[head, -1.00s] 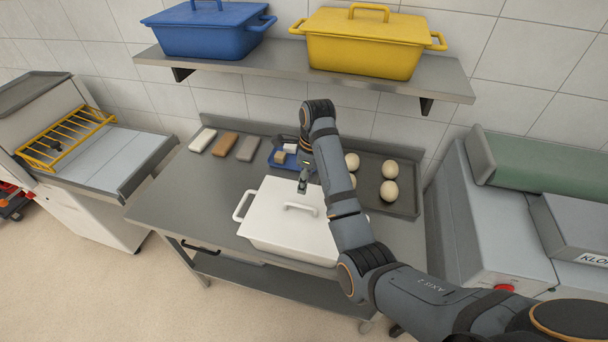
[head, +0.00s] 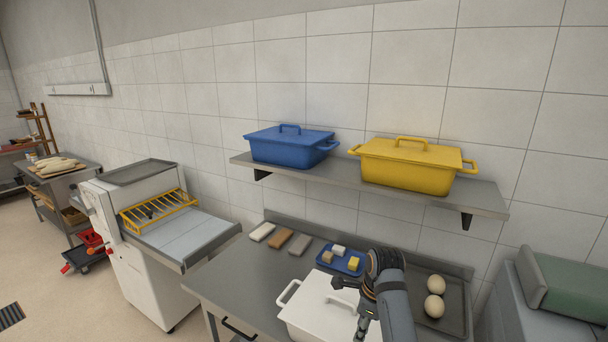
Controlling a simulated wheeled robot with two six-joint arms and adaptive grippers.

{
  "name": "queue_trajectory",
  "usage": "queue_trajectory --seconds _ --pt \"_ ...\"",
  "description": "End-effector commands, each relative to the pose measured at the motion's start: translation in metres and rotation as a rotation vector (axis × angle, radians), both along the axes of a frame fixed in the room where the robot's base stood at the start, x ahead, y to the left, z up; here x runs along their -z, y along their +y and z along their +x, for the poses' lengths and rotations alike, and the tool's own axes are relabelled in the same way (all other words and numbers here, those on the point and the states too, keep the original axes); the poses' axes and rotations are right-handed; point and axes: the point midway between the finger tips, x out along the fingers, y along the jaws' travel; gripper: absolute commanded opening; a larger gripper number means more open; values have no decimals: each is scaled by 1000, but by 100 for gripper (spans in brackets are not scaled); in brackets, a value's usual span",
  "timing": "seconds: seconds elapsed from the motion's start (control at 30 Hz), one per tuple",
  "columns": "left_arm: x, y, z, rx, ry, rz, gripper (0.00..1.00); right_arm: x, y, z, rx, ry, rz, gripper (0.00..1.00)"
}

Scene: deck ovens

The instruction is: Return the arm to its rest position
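My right arm rises from the bottom edge of the head view, in front of the right end of the white lidded container (head: 306,302). My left gripper is out of view.
A blue tray (head: 325,262) with small blocks and a dark tray (head: 455,325) with eggs lie on the steel table (head: 232,290). Blue (head: 290,150) and yellow (head: 415,170) lidded containers stand on the wall shelf (head: 335,180). A machine (head: 150,285) stands left.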

Motion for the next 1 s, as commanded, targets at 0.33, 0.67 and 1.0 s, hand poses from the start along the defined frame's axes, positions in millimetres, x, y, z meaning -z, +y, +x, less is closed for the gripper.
queue_trajectory --seconds 0.33,0.67,1.0 --pt "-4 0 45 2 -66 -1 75 55 -37 -52 -409 -86 -90 35" --pt "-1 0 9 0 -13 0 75 92 -80 -148 -1122 -169 -295 35" --pt "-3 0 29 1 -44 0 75 83 -95 -222 -1745 -179 -470 35"
